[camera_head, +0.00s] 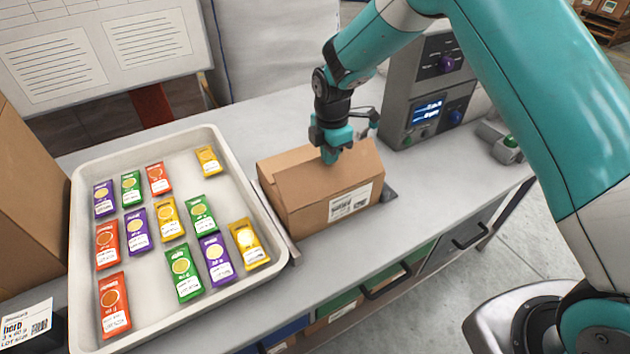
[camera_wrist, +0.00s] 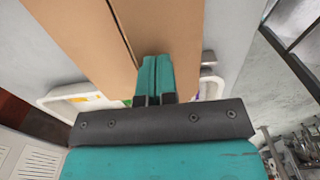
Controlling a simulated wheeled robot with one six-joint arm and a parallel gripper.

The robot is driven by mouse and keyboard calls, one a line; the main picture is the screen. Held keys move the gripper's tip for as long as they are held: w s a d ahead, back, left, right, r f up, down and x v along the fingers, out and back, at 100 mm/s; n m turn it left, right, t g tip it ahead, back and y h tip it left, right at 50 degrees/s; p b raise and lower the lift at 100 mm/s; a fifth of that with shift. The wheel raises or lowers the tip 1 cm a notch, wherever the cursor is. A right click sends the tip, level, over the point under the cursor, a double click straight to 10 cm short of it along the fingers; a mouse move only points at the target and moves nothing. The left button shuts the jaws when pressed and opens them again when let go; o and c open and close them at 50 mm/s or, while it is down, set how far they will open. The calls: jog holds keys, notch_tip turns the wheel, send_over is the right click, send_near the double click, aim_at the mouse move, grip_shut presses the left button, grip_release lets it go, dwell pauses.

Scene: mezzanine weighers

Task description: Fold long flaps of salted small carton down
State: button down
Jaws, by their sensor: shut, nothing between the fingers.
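The small brown carton (camera_head: 310,205) sits on the grey bench, with a white label (camera_head: 350,203) on its front side. Its top flaps lie nearly flat, and a narrow dark seam runs between them in the wrist view, where the carton top (camera_wrist: 95,32) fills the upper middle. My gripper (camera_head: 331,155) is shut and empty, fingertips down at the carton's top near its right part. In the wrist view the closed teal fingers (camera_wrist: 154,78) are over the seam. Whether the fingertips press on the flaps is hard to tell.
A white tray (camera_head: 73,235) with several coloured sachets stands left of the carton. A grey machine (camera_head: 405,110) with a blue display stands behind right. A larger brown box (camera_head: 28,200) is at the far left. A label card (camera_head: 25,325) is at lower left. Bench behind the carton is clear.

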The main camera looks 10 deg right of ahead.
jog(key=shift+w+a+f, duration=0.2)
jog(key=shift+w+f, duration=0.35)
jog(key=shift+w+a+f+b, duration=0.1)
jog(key=shift+w+f+b, duration=0.2)
jog(key=shift+f+b, duration=0.55)
jog(key=shift+w+a+f, duration=0.1)
jog(key=shift+w+f, duration=0.15)
jog(key=shift+f+b, duration=0.25)
jog(key=shift+b, duration=0.1)
notch_tip(320, 180, up, 8)
jog(key=p, duration=0.4)
jog(key=shift+p, duration=0.4)
